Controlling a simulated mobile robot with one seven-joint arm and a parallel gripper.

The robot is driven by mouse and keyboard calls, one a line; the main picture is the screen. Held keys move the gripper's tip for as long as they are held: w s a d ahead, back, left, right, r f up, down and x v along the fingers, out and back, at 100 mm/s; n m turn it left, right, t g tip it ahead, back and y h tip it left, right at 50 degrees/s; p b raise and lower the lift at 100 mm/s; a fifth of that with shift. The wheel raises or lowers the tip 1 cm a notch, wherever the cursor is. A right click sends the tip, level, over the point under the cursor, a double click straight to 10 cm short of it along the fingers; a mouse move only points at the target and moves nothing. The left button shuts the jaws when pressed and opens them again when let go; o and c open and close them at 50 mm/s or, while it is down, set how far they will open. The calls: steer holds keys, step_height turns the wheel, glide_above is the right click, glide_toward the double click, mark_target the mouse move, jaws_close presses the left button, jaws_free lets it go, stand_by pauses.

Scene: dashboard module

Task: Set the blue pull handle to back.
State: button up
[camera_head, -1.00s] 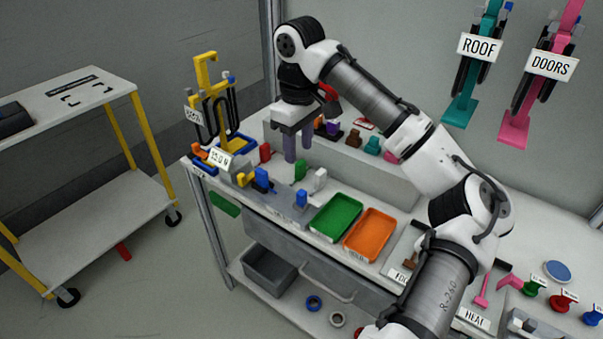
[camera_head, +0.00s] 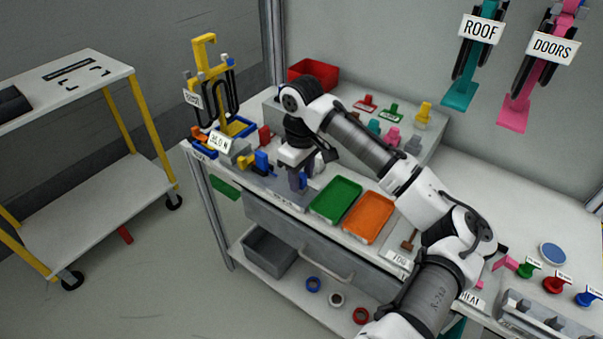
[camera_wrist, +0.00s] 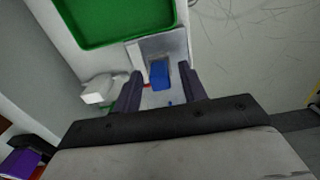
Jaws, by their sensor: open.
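The blue pull handle (camera_wrist: 160,75) stands on a small grey base in the wrist view, beside the green tray. My gripper (camera_wrist: 161,88) is open, with one dark finger on each side of the handle. A gap shows between the handle and each finger, and I cannot tell any contact. In the head view my gripper (camera_head: 296,181) points down at the front left of the bench, and a bit of the blue handle (camera_head: 303,181) shows at its fingers. The fingers hide most of it there.
The green tray (camera_head: 336,200) and orange tray (camera_head: 369,219) lie just right of my gripper. Another blue piece (camera_head: 262,161) and a red piece (camera_head: 265,135) stand to its left. A raised shelf (camera_head: 415,157) with small coloured parts stands behind.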

mark_target(284, 181)
jaws_close()
steer(key=shift+w+a+r+p, duration=0.1)
steer(key=shift+w+a+p, duration=0.6)
steer(key=shift+a, duration=0.35)
steer(key=shift+w+a+p, duration=0.5)
steer(key=shift+w+a, duration=0.25)
steer(key=shift+a, duration=0.25)
steer(key=shift+w+a, duration=0.25)
jaws_free()
step_height(284, 181, up, 14)
steer(key=shift+f+b, duration=0.2)
steer(key=shift+b, duration=0.1)
